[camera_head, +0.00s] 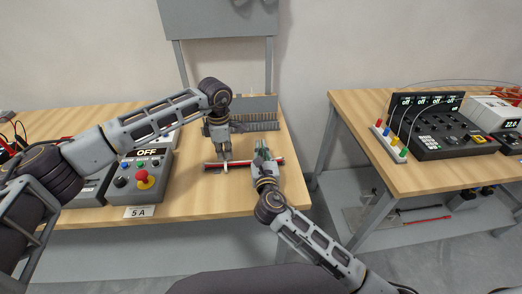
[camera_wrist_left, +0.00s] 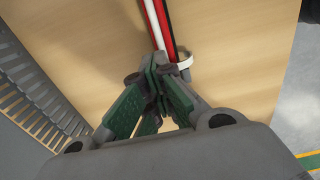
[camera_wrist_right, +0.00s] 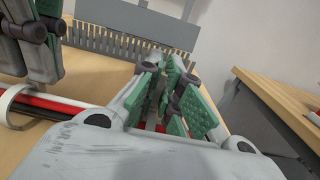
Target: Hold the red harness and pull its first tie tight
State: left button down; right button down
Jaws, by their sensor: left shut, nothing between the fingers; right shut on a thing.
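The red harness (camera_head: 275,161), a bundle with red, white and black strands, lies across the front of the wooden table. A white tie (camera_wrist_left: 184,61) forms a loop around it and also shows in the right wrist view (camera_wrist_right: 10,98). The loop looks wider than the bundle. My left gripper (camera_head: 225,159) points down at the harness next to the tie, shut and empty; its green fingertips hide part of the bundle. My right gripper (camera_head: 262,156) is shut on the harness to the right of the tie; its fingers hide the held part.
A grey comb-like rack (camera_head: 255,122) stands behind the harness. A control box with a red button (camera_head: 142,177) and a 5 A label (camera_head: 139,212) is at the left. A second table (camera_head: 430,178) with instruments stands at the right, across a gap.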

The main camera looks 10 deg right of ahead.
pick_arm(q)
jog(key=shift+r, duration=2.1)
dwell(1.9)
jog(key=c, duration=2.2)
grip_release()
jog(key=o, duration=0.5)
jog(key=shift+r, duration=0.15)
jog(key=shift+r, duration=2.85)
pick_arm(e)
jog(key=c, duration=1.5)
grip_release()
jog(key=shift+c, duration=0.2)
